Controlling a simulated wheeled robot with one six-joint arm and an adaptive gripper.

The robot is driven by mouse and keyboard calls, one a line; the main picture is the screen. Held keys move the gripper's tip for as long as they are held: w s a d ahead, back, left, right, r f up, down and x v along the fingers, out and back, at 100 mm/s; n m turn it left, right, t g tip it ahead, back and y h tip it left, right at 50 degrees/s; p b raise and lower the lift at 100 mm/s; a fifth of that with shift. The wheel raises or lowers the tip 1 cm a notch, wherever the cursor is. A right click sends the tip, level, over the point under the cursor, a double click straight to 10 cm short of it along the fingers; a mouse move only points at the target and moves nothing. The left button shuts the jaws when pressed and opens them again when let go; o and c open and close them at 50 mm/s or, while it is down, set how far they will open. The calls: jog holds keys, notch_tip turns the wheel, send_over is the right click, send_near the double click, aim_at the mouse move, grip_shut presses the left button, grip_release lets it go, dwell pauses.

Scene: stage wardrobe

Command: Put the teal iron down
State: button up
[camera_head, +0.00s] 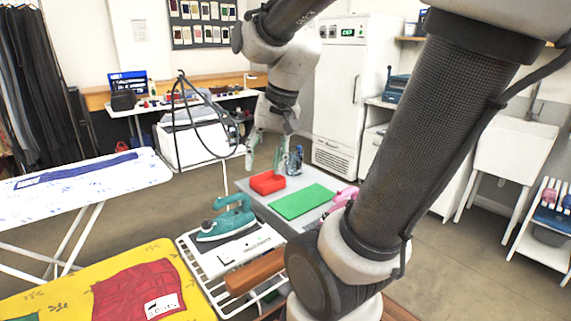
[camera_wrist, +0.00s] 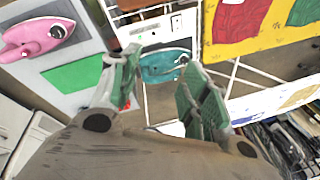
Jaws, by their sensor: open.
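The teal iron (camera_head: 228,218) stands on a white wire rack (camera_head: 190,252) beside a white card. It also shows in the wrist view (camera_wrist: 165,65), beyond the fingers. My gripper (camera_head: 264,158) is open and empty, raised above the back of the grey table, behind and apart from the iron. In the wrist view my two green-padded fingers (camera_wrist: 155,80) are spread, with nothing held between them. My fingers hide part of the iron's surroundings in that view.
The grey table (camera_head: 262,205) holds a red tray (camera_head: 267,182), a green mat (camera_head: 302,201) and a pink iron (camera_head: 346,195). A brown wooden piece (camera_head: 255,271) lies on the rack. A yellow ironing board (camera_head: 70,292) with red cloth stands left; the green mat's surface is clear.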

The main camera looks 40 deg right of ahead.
jog(key=s+r+n+t+h, duration=0.1)
jog(key=s+n, duration=0.5)
jog(key=s, duration=0.1)
jog(key=shift+s+d, duration=0.25)
jog(key=shift+d, duration=0.1)
jog(key=shift+o, duration=0.2)
jog(key=shift+r, duration=0.1)
dwell(1.0)
